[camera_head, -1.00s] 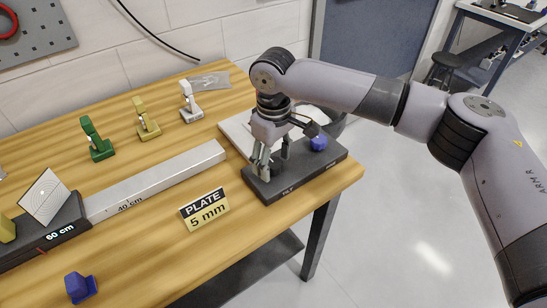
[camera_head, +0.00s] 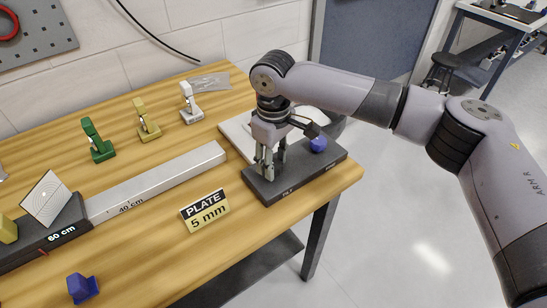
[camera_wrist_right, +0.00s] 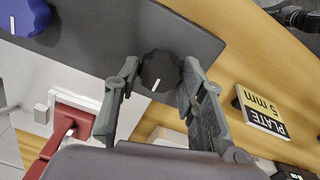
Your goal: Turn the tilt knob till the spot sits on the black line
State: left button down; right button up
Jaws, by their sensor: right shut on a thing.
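A dark fixture base (camera_head: 325,167) sits at the table's right corner. A black knob (camera_wrist_right: 157,68) with a white pointer mark stands on it in the right wrist view. My right gripper (camera_head: 268,172) points down over the base's left part. Its two fingers are shut on the black knob, one on each side, as the wrist view (camera_wrist_right: 155,85) shows. In the head view the fingers hide this knob. A white ringed target plate (camera_head: 46,197) stands tilted at the far left. I cannot make out a light spot or a black line on it. My left gripper is not in view.
A blue knob (camera_head: 318,144) is on the base's right part. A metal rail (camera_head: 165,180) runs left from near the base. A "PLATE 5 mm" sign (camera_head: 204,210) stands in front. Green (camera_head: 98,140), yellow (camera_head: 147,120) and white (camera_head: 189,103) pieces stand behind.

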jog(key=n+p, duration=0.2)
jog(key=p, duration=0.1)
jog(key=n+p, duration=0.2)
jog(key=p, duration=0.1)
jog(key=shift+r, duration=0.3)
jog(key=n+p, duration=0.2)
jog(key=n, duration=0.1)
jog(key=shift+f, duration=0.1)
jog(key=n+p, duration=0.2)
jog(key=shift+n, duration=0.4)
jog(key=n+p, duration=0.1)
jog(key=n, duration=0.1)
jog(key=shift+f+n, duration=0.1)
jog(key=shift+n, duration=0.3)
jog(key=n+p, duration=0.1)
jog(key=n, duration=0.2)
jog(key=shift+n, duration=0.3)
jog(key=n, duration=0.3)
jog(key=shift+f+n, duration=0.1)
jog(key=shift+n, duration=1.8)
